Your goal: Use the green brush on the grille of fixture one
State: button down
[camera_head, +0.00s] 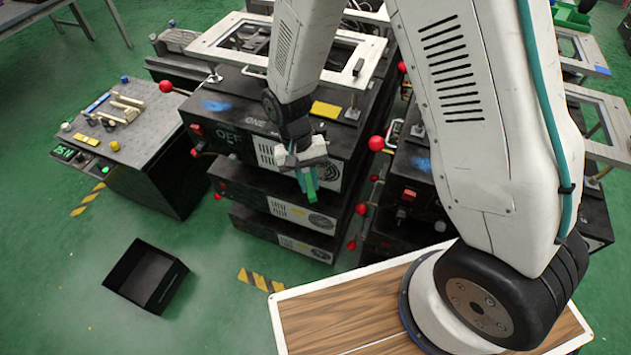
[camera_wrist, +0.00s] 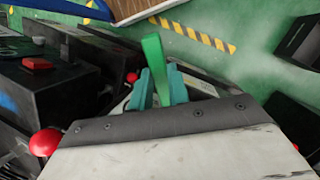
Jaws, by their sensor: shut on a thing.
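My gripper (camera_head: 303,168) is shut on the green brush (camera_head: 309,186), which points downward in front of fixture one (camera_head: 228,108), the black box marked "ONE". The front of fixture one carries a pale panel with dark slots (camera_head: 266,153) and a round grille (camera_head: 331,171). The gripper and brush cover part of this front, so I cannot tell whether the brush touches the grille. In the wrist view the green brush (camera_wrist: 155,62) stands between the teal fingers of my gripper (camera_wrist: 160,88). The grille is not clear there.
Red ball-ended levers (camera_head: 376,143) stick out near the fixture's right side. A control bench (camera_head: 135,150) stands at left. An open black bin (camera_head: 146,277) sits on the green floor, with free floor around it. Other black fixtures stand at right, behind my arm.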

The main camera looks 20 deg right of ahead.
jog(key=shift+w+a, duration=0.7)
jog(key=s+a, duration=0.3)
jog(key=s, duration=0.1)
jog(key=shift+s+a, duration=0.35)
jog(key=shift+s, duration=0.05)
jog(key=shift+s, duration=0.1)
jog(key=shift+s+a, duration=0.9)
jog(key=shift+s, duration=0.2)
jog(key=w+d+f, duration=0.4)
jog(key=w, duration=0.1)
jog(key=shift+w+d+f, duration=0.25)
jog(key=shift+w+d, duration=0.1)
